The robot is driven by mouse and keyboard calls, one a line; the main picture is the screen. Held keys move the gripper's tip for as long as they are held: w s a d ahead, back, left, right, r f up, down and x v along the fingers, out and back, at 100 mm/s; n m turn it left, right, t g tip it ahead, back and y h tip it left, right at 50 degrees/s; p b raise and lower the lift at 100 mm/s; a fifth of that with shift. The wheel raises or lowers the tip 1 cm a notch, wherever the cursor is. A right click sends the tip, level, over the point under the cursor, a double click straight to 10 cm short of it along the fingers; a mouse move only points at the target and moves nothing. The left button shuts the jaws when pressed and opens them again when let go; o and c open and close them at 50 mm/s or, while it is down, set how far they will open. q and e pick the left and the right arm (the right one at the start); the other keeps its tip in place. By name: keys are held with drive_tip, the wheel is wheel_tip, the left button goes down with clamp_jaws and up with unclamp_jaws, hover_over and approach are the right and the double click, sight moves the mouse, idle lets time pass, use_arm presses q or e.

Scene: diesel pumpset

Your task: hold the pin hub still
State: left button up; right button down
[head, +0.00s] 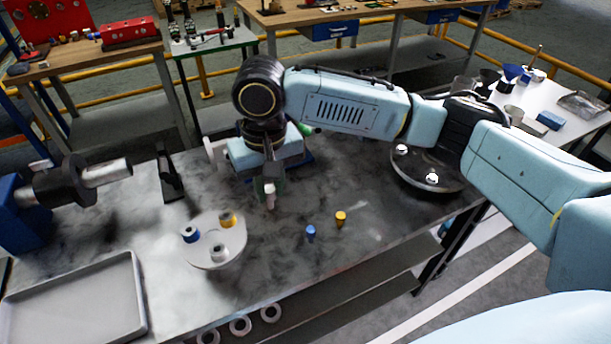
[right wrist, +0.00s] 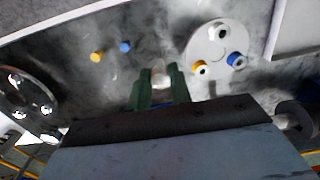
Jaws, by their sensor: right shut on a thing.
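A pale round plate (head: 230,250), which looks like the pin hub, lies on the bench with a blue-ringed, a yellow-ringed and a pale upright piece on it. It also shows in the right wrist view (right wrist: 218,52). My right gripper (head: 268,190) is to the right of and behind the plate, apart from it, pointing down. Its green fingers (right wrist: 160,88) are shut on a small pale cylinder (right wrist: 159,70), also seen in the head view (head: 270,200). My left gripper is in neither view.
A loose blue plug (head: 311,232) and yellow plug (head: 341,217) stand on the bench. A dark disc with shiny knobs (head: 440,183) lies right. A grey tray (head: 75,305) is front left. A machine with a shaft (head: 105,172) stands at far left.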

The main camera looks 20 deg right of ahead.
drive_tip(key=a, duration=1.2)
drive_tip(key=shift+s+a+r, duration=0.15)
drive_tip(key=shift+r, duration=0.2)
drive_tip(key=shift+f, duration=1.25)
